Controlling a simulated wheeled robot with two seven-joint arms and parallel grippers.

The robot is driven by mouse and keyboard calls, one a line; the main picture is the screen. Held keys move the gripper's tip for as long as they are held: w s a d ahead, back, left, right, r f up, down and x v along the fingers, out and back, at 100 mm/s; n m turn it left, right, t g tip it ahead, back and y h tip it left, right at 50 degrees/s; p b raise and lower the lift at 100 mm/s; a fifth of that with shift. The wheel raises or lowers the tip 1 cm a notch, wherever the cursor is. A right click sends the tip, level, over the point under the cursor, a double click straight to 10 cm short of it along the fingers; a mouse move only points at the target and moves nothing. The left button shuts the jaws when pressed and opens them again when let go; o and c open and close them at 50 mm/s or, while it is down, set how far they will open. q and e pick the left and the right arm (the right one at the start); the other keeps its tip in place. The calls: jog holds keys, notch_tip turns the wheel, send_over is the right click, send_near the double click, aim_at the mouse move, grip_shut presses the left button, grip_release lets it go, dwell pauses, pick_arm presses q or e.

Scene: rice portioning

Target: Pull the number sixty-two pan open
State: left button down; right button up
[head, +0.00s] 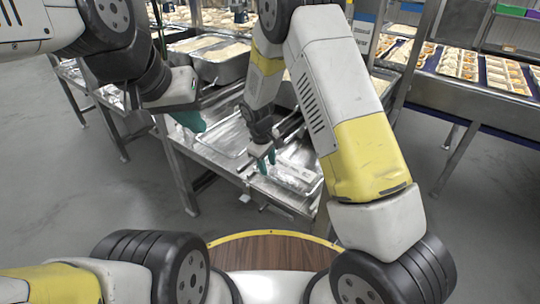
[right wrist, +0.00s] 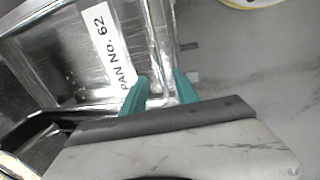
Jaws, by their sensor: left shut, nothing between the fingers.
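The steel pan (right wrist: 60,60) carries a white label (right wrist: 108,48) reading "PAN NO. 62" in the right wrist view. In the head view a steel pan (head: 298,178) sits low in the stand, by my right gripper (head: 262,158). In the right wrist view the teal fingers of my right gripper (right wrist: 160,92) are apart, one on each side of the pan's front metal edge (right wrist: 158,45). I cannot tell whether they touch it. My left gripper (head: 188,120) is shut and empty, above the left part of the stand.
Another shallow steel tray (head: 222,140) lies to the left on the stand. Deep pans of rice (head: 218,55) stand on the top behind. A counter with several filled meal trays (head: 475,65) is at the right. The grey floor (head: 110,200) in front and left is clear.

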aim_at(271, 177)
jog(key=f, duration=0.3)
jog(key=w+f, duration=0.1)
jog(key=f, duration=0.1)
jog(key=shift+d+f, duration=0.35)
grip_shut()
dwell(1.1)
